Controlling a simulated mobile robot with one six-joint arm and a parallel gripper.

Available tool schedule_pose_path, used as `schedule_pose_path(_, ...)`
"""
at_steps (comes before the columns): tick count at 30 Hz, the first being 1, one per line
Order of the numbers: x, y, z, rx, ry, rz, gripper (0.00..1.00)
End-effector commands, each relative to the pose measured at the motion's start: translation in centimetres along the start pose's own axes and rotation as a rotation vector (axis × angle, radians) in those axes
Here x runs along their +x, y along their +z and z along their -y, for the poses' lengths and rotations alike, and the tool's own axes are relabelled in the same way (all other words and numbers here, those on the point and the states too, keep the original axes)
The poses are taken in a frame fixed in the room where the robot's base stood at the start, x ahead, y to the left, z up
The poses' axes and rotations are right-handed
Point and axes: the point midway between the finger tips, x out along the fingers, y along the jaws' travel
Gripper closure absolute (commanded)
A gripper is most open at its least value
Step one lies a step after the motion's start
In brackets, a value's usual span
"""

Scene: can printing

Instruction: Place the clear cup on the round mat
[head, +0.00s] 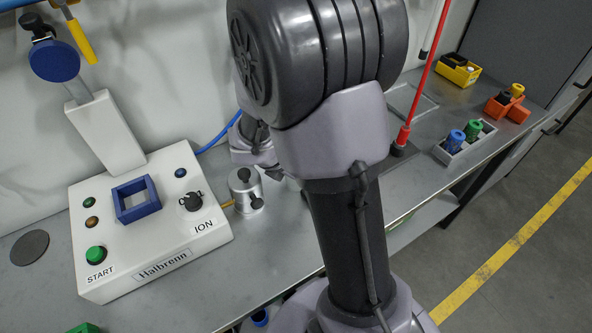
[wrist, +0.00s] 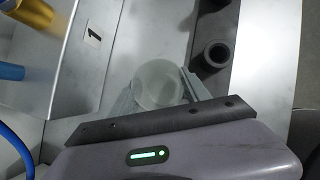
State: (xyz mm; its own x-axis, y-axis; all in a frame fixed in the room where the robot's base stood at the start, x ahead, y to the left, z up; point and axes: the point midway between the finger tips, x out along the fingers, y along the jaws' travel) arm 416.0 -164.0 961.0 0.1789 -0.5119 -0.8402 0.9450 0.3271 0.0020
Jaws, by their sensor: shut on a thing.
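In the wrist view my gripper (wrist: 160,88) is shut on the clear cup (wrist: 158,82), with one finger on each side of it. The cup is frosted and see-through, and I look down into its round opening. In the head view my arm hides the cup and most of the gripper. A dark grey round mat (head: 29,247) lies flat on the metal bench at the far left of the head view. Nothing stands on it. The mat does not show in the wrist view.
A white Halbrenn machine (head: 150,222) stands just right of the mat. A silver pot (head: 244,191) sits right of the machine. A red rod (head: 424,75) rises behind my arm. A grey tray (head: 465,140) holds blue and green items. A black hollow cylinder (wrist: 212,56) stands near the cup.

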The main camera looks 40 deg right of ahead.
Motion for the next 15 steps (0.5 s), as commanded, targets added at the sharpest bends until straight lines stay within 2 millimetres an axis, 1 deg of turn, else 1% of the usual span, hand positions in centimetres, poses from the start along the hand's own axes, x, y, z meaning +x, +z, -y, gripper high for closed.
schedule_pose_path(5,0.31,-0.22,0.01,0.0,0.0,0.0,0.86)
schedule_pose_path(6,0.28,-0.21,0.02,0.0,0.0,0.0,0.41)
schedule_pose_path(9,0.21,-0.17,0.02,0.0,0.0,0.0,0.24)
schedule_pose_path(15,0.2,-0.16,0.02,0.0,0.0,0.0,0.24)
